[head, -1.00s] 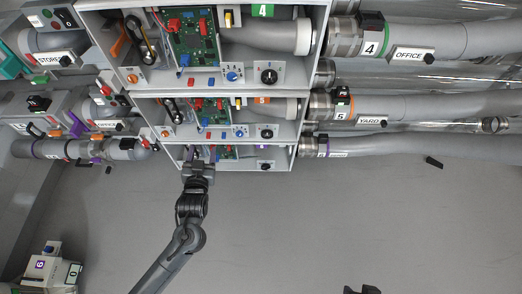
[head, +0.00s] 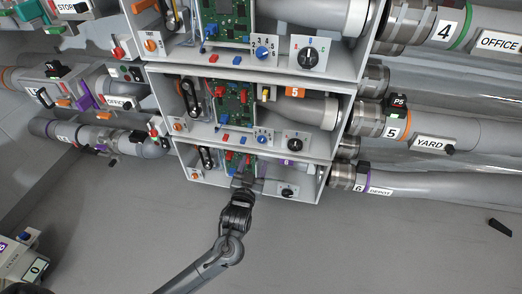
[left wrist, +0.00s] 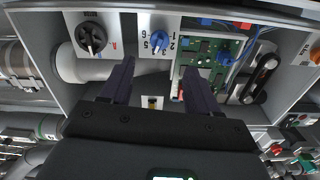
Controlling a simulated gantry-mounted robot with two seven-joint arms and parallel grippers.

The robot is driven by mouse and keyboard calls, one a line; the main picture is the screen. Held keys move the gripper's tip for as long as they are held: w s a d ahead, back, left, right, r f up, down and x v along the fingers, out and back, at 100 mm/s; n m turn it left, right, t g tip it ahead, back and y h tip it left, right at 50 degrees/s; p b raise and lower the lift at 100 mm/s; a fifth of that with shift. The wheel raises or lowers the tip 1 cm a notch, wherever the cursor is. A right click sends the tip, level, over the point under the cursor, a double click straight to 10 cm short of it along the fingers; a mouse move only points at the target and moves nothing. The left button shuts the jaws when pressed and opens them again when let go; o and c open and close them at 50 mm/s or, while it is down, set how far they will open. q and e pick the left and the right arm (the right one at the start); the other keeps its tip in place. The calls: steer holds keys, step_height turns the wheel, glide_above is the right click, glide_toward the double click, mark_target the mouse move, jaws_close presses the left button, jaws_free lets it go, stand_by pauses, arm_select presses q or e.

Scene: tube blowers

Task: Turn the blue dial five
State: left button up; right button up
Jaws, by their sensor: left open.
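In the head view the middle box, tagged with an orange 5, has a white front panel with a blue dial (head: 262,136) ringed by numbers. A black dial (head: 295,140) sits to its right. My left gripper (head: 245,176) is lower, in front of the bottom box, and hides part of its panel, including where its blue dial might show. In the left wrist view my left gripper (left wrist: 160,75) is open and empty. Its fingers point toward an upside-down panel with a blue dial (left wrist: 159,41), apart from it. I cannot tell which box that is. My right gripper is not in view.
The top box (head: 260,69) stands above the middle one and the bottom box (head: 310,190) below it. Green circuit boards (head: 233,101) sit inside. Grey pipes run off right, including the YARD pipe (head: 465,134).

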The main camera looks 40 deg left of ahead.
mark_target(261, 142)
arm_select(q)
steer(key=b+x, duration=0.4)
steer(key=x, duration=0.5)
steer(key=shift+w, duration=0.15)
steer(key=shift+w+a+b, duration=0.3)
steer(key=shift+w, duration=0.25)
steer(key=shift+c, duration=1.1)
steer(key=c, duration=0.8)
steer(key=shift+r+p, duration=0.2)
steer(key=shift+p, duration=0.45)
steer(key=m+p, duration=0.5)
steer(key=p, duration=0.4)
steer(key=shift+m, duration=0.4)
steer(key=shift+f+m+p, duration=0.15)
steer(key=shift+m+p, duration=0.85)
steer(key=shift+p, duration=0.25)
